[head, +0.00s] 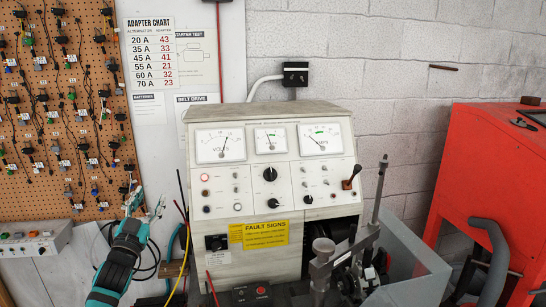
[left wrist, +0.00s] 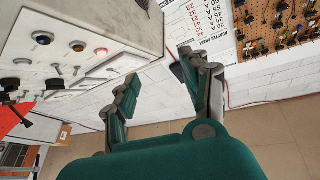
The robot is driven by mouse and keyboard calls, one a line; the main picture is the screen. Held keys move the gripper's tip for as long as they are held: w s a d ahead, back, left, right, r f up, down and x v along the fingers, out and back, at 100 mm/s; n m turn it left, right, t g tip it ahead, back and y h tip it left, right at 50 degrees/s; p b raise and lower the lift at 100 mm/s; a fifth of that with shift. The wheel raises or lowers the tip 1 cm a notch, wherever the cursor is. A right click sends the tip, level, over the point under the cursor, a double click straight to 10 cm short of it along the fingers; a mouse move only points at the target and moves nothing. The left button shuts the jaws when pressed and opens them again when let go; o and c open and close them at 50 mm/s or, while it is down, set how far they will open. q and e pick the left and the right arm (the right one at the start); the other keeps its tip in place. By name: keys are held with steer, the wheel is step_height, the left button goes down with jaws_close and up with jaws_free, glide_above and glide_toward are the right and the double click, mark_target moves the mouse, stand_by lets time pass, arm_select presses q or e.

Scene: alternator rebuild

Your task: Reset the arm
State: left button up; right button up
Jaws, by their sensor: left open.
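My left arm, teal and black, comes in from the lower left in the head view. Its left gripper (head: 148,203) is raised in front of the white wall panel, left of the test bench (head: 230,265). The gripper is open and empty. In the left wrist view its two fingers (left wrist: 158,74) stand apart with nothing between them. The bench's control panel (left wrist: 75,52) lies to the left there. My right gripper is not in view.
A pegboard (head: 60,110) with many hanging adapters is at the left, above a grey control box (head: 35,240). The adapter chart (head: 152,52) hangs behind. Cables (head: 178,240) run beside the bench. A red cabinet (head: 490,160) stands at the right.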

arm_select(q)
step_height(320, 180, down, 23)
steer(key=s+a+n+g+y+b, duration=0.1)
steer(key=a+g+y+b, duration=0.1)
steer(key=g, duration=0.4)
steer(key=s+d+f+g+b, duration=0.1)
steer(key=s+f+g, duration=0.1)
steer(key=s+f, duration=0.5)
steer(key=s+d+f+g, duration=0.1)
steer(key=s+f, duration=0.1)
steer(key=f, duration=0.9)
steer(key=s+d+f+g+b, duration=0.15)
steer(key=s+f, duration=0.35)
steer(key=f, duration=0.5)
steer(key=s+d+f+g, duration=0.2)
steer(key=s+f+g, duration=0.2)
steer(key=s+f, duration=0.9)
steer(key=s+d+f+g+b, duration=0.1)
steer(key=s+f, duration=0.4)
steer(key=s, duration=0.7)
steer(key=s+d+f+g+b, duration=0.1)
steer(key=s+f, duration=0.5)
steer(key=s, duration=0.7)
steer(key=s+d+f+g+b, duration=0.1)
steer(key=s+d+f+g, duration=0.2)
steer(key=s, duration=1)
step_height(320, 180, down, 3)
steer(key=shift+s+d+r+n+g+h, duration=0.15)
steer(key=shift+d+n+g+h, duration=0.2)
steer(key=shift+g, duration=0.5)
